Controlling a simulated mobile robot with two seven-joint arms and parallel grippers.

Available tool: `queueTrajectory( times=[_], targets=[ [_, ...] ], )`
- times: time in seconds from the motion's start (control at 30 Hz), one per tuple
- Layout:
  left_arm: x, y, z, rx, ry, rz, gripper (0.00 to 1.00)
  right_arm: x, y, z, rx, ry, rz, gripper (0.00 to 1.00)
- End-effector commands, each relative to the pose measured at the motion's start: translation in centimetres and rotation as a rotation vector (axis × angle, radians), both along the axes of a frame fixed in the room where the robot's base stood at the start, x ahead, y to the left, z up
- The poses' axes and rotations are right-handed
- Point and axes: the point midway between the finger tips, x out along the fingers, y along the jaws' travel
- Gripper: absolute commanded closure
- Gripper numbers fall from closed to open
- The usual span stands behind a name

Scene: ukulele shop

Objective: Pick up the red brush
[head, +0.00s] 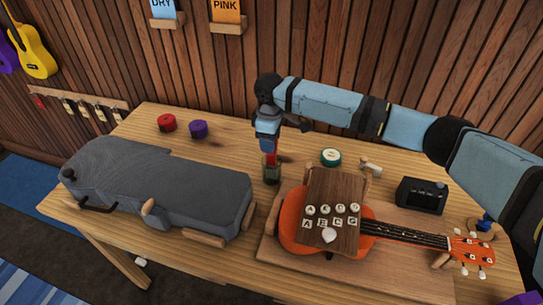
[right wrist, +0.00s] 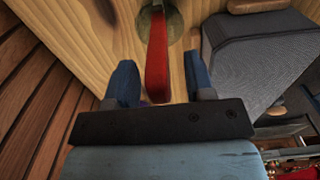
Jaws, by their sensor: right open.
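The red brush (head: 271,159) stands upright in a small dark green glass jar (head: 271,176) on the wooden table, left of the ukulele. My right gripper (head: 268,146) is directly above the jar, pointing down, at the top of the brush. In the right wrist view, the red brush (right wrist: 157,55) extends from the jar (right wrist: 175,22) into the gap between the two blue fingers of my open right gripper (right wrist: 161,66). Clear space shows on both sides of the handle. The brush's lower end is hidden in the jar. My left gripper is not in view.
A grey case (head: 190,184) lies left of the jar. An orange ukulele (head: 292,222) with a wooden letter board (head: 334,195) lies to the right. Red (head: 167,122) and purple (head: 198,129) round items and a green-white tin (head: 331,157) stand toward the back. A black box (head: 421,195) is farther right.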

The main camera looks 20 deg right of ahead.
Motion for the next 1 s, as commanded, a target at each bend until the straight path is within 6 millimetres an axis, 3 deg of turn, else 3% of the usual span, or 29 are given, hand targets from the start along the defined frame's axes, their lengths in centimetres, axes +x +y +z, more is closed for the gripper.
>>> queueTrajectory(
  times=[0.27, 0.5, 0.83, 1.0],
  targets=[
    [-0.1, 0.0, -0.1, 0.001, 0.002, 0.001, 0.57, 0.0, 0.0, -0.5, 0.001, -0.001, 0.000, 0.51],
    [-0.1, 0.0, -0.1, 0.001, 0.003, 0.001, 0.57, 0.0, 0.0, -0.5, 0.001, -0.001, 0.000, 1.00],
    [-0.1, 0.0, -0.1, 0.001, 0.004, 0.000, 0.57, 0.0, 0.0, -0.2, 0.000, -0.001, 0.000, 1.00],
    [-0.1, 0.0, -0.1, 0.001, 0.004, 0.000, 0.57, 0.1, 0.0, 1.9, 0.001, -0.003, 0.000, 1.00]
  ],
)
